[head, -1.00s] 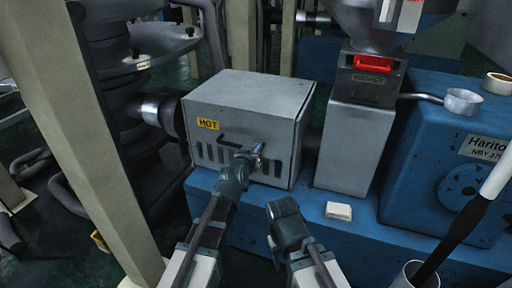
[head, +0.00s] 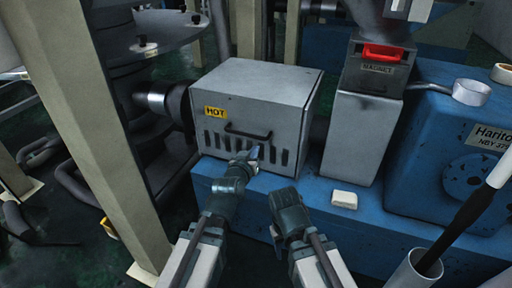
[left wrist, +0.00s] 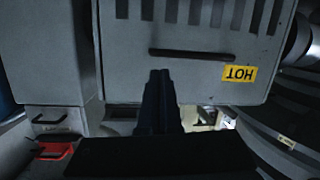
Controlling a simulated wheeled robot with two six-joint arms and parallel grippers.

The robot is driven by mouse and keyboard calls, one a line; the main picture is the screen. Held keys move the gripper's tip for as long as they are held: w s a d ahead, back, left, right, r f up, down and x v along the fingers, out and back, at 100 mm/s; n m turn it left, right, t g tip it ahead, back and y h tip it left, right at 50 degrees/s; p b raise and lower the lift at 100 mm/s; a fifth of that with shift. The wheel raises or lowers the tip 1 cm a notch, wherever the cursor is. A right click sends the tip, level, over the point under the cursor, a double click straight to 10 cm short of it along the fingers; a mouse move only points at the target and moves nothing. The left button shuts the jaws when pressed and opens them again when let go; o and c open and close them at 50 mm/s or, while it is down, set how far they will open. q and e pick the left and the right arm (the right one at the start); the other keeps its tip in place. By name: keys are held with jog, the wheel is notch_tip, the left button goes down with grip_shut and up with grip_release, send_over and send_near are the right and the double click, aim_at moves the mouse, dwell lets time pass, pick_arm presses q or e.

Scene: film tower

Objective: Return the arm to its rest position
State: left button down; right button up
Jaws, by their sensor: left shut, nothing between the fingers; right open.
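My left gripper (head: 246,160) is shut and empty, just in front of the lower slots of a grey metal box. In the left wrist view its dark fingers (left wrist: 160,85) point at the box face, below the dark handle in that picture. My right gripper (head: 277,226) is lower, in front of the blue base; its fingertips are hard to make out, but it looks empty. The grey box (head: 265,85) has a dark handle (head: 248,133), vent slots and a yellow HOT label (head: 215,113). The label also shows upside down in the left wrist view (left wrist: 239,73).
A beige post (head: 90,140) stands at the left. The magnet housing (head: 357,135) with a red handle (head: 386,52) stands right of the box. A small whitish block (head: 344,200) lies on the blue base (head: 320,190). A white tube (head: 415,272) holding a black-and-white tool is at lower right.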

pick_arm(q)
jog(key=s+d+f+m+g+p, duration=0.15)
jog(key=s+d+f+g, duration=0.25)
jog(key=s+f+g, duration=0.45)
jog(key=s+a+f+m+g+y+p, duration=0.1)
jog(key=s+a+f+g+y, duration=0.15)
jog(key=s, duration=0.55)
jog(key=s+a+f+m+g+y, duration=0.15)
jog(key=s+f+g, duration=0.25)
jog(key=s, duration=0.4)
notch_tip(320, 180, up, 38)
jog(key=n+p, duration=0.1)
jog(key=p, duration=3.7)
jog(key=shift+a+r+y, duration=0.2)
jog(key=shift+a+y, duration=0.1)
jog(key=shift+w, duration=0.1)
